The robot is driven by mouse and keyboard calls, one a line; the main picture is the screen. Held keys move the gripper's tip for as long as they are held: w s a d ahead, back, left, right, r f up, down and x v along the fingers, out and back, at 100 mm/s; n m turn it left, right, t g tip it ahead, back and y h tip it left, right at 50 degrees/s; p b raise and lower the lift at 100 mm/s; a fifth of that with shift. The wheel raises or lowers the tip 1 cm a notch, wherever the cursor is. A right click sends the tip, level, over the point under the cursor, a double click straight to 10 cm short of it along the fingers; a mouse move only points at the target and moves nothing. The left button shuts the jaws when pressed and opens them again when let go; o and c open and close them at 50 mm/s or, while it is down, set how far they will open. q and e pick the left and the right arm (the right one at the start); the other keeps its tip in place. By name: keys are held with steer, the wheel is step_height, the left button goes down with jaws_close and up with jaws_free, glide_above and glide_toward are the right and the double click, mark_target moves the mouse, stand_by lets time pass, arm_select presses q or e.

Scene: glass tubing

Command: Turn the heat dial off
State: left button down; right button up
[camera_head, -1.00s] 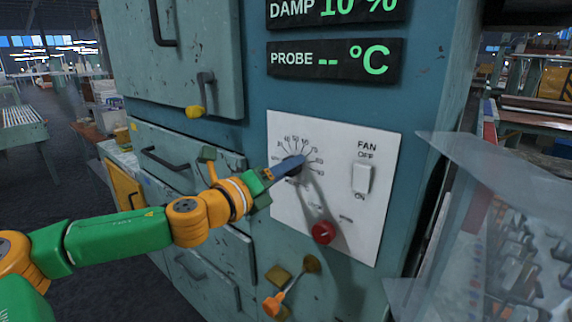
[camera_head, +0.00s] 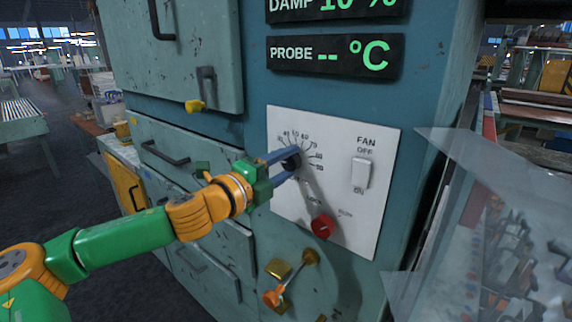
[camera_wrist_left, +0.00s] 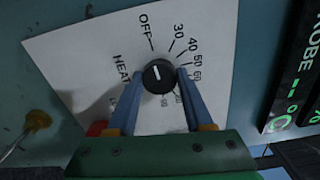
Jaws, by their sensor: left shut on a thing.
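The heat dial is a black round knob (camera_wrist_left: 158,75) on a white panel (camera_wrist_left: 75,55), with a printed scale of OFF, 30, 40, 50 and more. In the wrist view its white pointer line points up, at or very close to the OFF mark (camera_wrist_left: 148,38). In the head view the knob (camera_head: 291,161) is partly covered by my fingers. My left gripper (camera_wrist_left: 155,88) has its two blue fingers on either side of the knob and is shut on it; it also shows in the head view (camera_head: 284,163). My right gripper is not in view.
A white fan switch (camera_head: 361,172) is right of the dial, and a red knob (camera_head: 322,227) is below it. An orange-tipped lever (camera_head: 274,297) sits lower on the cabinet. A clear panel (camera_head: 490,165) juts out at the right. Displays are above.

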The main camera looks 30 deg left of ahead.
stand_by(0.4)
arm_select(q)
steer(key=shift+c, duration=1.4)
jaws_free()
steer(key=shift+a, duration=0.1)
steer(key=s+b, duration=0.1)
steer(key=b, duration=0.3)
steer(key=s+f+b, duration=0.1)
steer(key=b, duration=0.3)
steer(key=shift+s+a+f, duration=0.1)
steer(key=shift+s, duration=0.1)
steer(key=s, duration=0.2)
steer(key=s+r, duration=0.1)
steer(key=s, duration=0.1)
steer(key=shift+s+a+r+b, duration=0.1)
steer(key=shift+s+a+b, duration=0.05)
steer(key=shift+s+b, duration=0.2)
